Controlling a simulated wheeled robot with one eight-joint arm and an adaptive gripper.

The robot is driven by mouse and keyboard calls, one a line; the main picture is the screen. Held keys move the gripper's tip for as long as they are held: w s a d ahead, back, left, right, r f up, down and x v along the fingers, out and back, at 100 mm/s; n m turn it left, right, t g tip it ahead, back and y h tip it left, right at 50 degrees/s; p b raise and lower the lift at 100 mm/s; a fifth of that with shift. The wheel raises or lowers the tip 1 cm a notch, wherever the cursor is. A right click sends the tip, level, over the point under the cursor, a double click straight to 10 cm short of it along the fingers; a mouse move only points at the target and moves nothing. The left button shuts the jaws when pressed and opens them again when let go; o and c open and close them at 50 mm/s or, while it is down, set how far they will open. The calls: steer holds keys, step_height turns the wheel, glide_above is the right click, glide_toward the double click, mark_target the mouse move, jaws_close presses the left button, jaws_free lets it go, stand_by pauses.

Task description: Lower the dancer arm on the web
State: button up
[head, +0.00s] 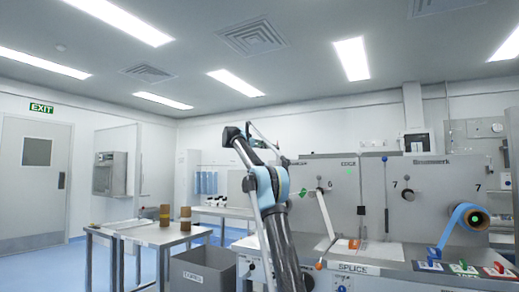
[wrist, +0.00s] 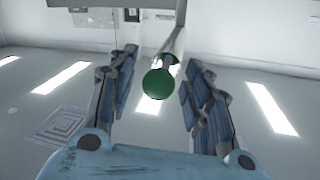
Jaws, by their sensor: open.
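In the wrist view a green ball knob (wrist: 160,83) sits at the end of a pale rod (wrist: 176,45) that runs away from me. My gripper (wrist: 160,62) is open, with one finger on each side of the knob and rod. Gaps show on both sides, so neither finger appears to touch. In the head view my gripper (head: 257,142) is raised at the left end of the grey machine. A thin pale rod (head: 264,138) slopes from beside it down towards the machine panel; it looks like the dancer arm. Its knob is not clear there.
The machine's grey panel (head: 345,175) carries a lever with a blue ball (head: 384,159) and a pale slanted arm (head: 325,213). A blue web roll (head: 472,219) is at right. A table (head: 150,234) and grey bin (head: 203,268) stand at left. The space above is open.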

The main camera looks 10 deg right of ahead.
jaws_close()
steer(key=shift+s+d, duration=0.1)
